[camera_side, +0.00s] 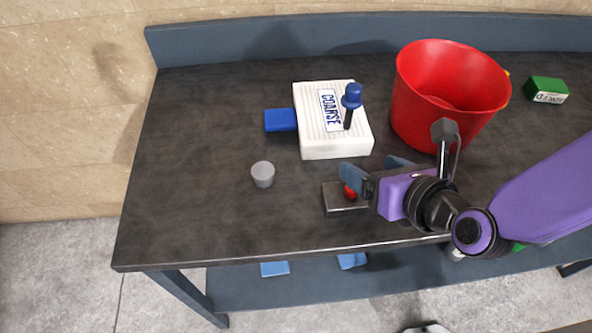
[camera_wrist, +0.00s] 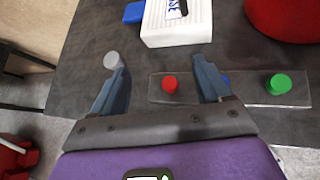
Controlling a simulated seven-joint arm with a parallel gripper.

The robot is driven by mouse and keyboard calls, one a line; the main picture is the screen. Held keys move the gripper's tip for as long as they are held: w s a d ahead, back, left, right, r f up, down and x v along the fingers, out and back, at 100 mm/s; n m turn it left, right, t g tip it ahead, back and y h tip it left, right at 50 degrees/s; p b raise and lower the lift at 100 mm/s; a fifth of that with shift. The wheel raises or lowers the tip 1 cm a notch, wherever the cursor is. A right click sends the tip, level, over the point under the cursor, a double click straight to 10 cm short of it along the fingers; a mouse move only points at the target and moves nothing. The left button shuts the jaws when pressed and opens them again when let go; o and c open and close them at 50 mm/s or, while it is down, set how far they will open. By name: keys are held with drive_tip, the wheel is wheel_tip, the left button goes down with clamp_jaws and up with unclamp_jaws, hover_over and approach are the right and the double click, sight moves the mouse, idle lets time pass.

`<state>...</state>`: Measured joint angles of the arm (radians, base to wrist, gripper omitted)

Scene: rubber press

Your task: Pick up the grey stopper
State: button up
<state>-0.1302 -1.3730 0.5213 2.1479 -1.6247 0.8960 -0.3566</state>
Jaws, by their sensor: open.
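The grey stopper (camera_side: 263,174) stands on the dark table, left of my gripper and in front of the white box. It also shows in the wrist view (camera_wrist: 112,60), just beyond the tip of the left finger. My gripper (camera_side: 372,172) is open and empty, to the right of the stopper in the side view. In the wrist view its two blue-grey fingers (camera_wrist: 162,75) are spread apart. A red button (camera_wrist: 170,84) on a metal panel shows between them. The stopper is apart from the gripper.
A white box labelled COARSE (camera_side: 335,143) with a blue-knobbed lever (camera_side: 352,95) and a blue block (camera_side: 281,120) stands behind the stopper. A red bucket (camera_side: 410,105) and a green box (camera_side: 546,90) are at the right. A green button (camera_wrist: 279,84) is on the panel. The table's left is clear.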

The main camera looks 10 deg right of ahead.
drive_tip(key=s+a+f+n+y, duration=0.3)
drive_tip(key=s+a+n, duration=0.15)
drive_tip(key=a, duration=0.35)
drive_tip(key=n, duration=0.1)
approach(265, 173)
drive_tip(key=shift+w+a+f+g, duration=0.15)
drive_tip(key=shift+w+a+f, duration=0.1)
drive_tip(key=shift+w+f, duration=0.25)
drive_tip(key=shift+w+a+f+g, duration=0.15)
drive_tip(key=shift+w+a+f, duration=0.15)
drive_tip(key=shift+w, duration=0.45)
drive_tip(key=shift+r+x, duration=0.15)
drive_tip(key=shift+x, duration=1.4)
drive_tip(key=shift+r+x, duration=0.1)
drive_tip(key=shift+x, duration=1.5)
drive_tip(key=shift+a, duration=0.1)
drive_tip(key=c, duration=1.1)
